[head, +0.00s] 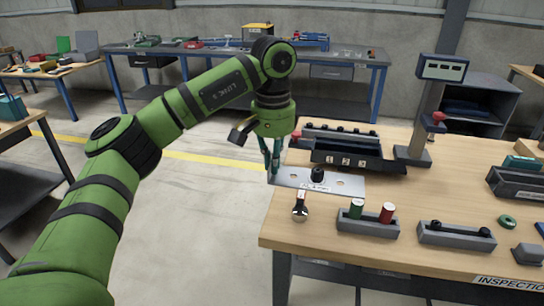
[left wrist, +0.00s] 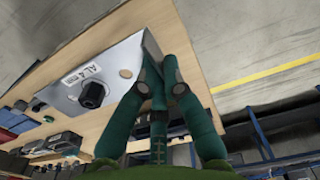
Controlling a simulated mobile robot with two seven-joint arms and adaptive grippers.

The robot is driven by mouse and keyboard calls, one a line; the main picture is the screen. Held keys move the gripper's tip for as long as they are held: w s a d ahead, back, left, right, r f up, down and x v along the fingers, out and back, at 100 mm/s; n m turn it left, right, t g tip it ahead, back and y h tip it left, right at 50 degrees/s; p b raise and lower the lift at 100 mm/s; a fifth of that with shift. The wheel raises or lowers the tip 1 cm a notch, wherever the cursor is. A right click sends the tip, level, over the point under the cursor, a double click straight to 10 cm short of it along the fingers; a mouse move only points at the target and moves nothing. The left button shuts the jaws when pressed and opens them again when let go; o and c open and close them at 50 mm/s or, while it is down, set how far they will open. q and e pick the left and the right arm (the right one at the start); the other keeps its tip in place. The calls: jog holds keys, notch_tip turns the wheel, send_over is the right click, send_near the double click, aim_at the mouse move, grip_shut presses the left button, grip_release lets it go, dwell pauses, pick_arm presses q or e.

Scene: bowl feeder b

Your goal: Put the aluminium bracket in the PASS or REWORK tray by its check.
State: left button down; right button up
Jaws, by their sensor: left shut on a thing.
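The aluminium bracket (head: 345,184) is a flat silver plate with a white label and a black knob (head: 317,174) on it. It lies at the table's left edge, its left end reaching the edge; I cannot tell whether it rests flat or is slightly raised. My left gripper (head: 272,170) points down and is shut on the plate's left end. In the left wrist view the green fingers (left wrist: 157,88) close at the edge of the bracket (left wrist: 118,62), whose label starts with "AL". No PASS or REWORK lettering is readable. My right gripper is not in view.
A black tray numbered 1, 2, 3 (head: 318,157) stands behind the bracket. A grey block (head: 368,228) with green and red cylinders and a small round-headed tool (head: 300,212) are in front. A display post (head: 416,155) and dark tray (head: 510,192) stand to the right.

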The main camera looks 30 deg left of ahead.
pick_arm(q)
jog(key=s+d+f+m, duration=0.1)
jog(key=s+d+f, duration=0.1)
jog(key=s+f, duration=0.3)
jog(key=s+d+f+m, duration=0.1)
jog(key=s+d+f, duration=0.2)
jog(key=f, duration=1.1)
jog(key=s+d+f, duration=0.3)
jog(key=s+f, duration=0.6)
jog(key=shift+s+f+m, duration=0.15)
jog(key=shift+m, duration=0.25)
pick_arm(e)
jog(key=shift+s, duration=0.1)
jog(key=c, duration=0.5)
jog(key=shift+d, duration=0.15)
